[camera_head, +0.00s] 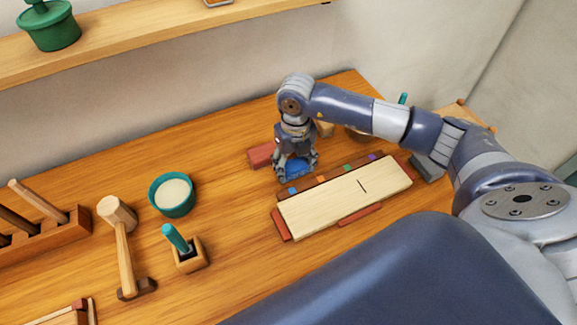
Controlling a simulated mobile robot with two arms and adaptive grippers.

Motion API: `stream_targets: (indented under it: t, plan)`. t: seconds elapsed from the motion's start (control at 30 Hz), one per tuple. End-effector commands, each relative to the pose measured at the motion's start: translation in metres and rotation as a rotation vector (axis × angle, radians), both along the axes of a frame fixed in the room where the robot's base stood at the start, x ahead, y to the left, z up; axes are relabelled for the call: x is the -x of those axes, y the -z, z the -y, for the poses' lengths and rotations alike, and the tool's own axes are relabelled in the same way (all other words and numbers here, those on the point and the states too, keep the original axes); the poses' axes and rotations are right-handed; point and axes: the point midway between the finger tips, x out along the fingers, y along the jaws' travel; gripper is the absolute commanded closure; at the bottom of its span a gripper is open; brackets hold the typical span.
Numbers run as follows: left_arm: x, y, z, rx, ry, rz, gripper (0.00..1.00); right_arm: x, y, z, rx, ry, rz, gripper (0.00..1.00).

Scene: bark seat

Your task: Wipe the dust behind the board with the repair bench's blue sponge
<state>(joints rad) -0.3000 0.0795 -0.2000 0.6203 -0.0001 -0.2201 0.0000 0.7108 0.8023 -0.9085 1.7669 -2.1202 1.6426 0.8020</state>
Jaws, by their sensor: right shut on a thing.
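My right gripper (296,168) reaches down behind the board and is shut on the blue sponge (297,167). The sponge is partly hidden by the fingers. It is at or just above the bench top, and I cannot tell whether it touches the wood. The pale wooden board (330,202) with a short dark line lies in front of the gripper, on a reddish-brown holder with small coloured tabs along its back edge. I cannot make out dust behind the board. My left gripper does not show.
A red block (262,155) lies just left of the gripper. A teal bowl (172,194), a teal-handled tool in a wooden block (187,252), a mallet (122,240) and a tool rack (45,235) stand on the left. A shelf (120,37) runs along the wall.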

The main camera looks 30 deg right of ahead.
Motion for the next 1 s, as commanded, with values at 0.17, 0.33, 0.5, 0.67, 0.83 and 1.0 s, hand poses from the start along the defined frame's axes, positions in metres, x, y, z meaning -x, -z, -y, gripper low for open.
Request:
stream_targets:
  t: [0.17,0.33,0.5,0.67,0.83,1.0]
  plan:
    - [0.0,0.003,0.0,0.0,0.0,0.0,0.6,0.002,0.003,0.017,0.009,0.005,-0.005,0.61]
    - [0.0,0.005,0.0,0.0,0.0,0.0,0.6,0.003,0.002,0.027,0.008,0.005,-0.004,0.61]
    - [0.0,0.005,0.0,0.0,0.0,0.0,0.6,0.002,0.001,0.029,0.007,0.003,-0.003,0.61]
    - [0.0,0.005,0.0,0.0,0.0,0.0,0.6,0.002,0.0,0.02,0.005,0.001,-0.003,0.61]
    - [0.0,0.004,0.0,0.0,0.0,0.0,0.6,0.001,-0.001,0.007,0.004,0.0,-0.002,0.61]
    - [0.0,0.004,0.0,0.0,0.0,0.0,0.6,0.0,-0.002,-0.005,0.002,0.0,0.0,0.61]
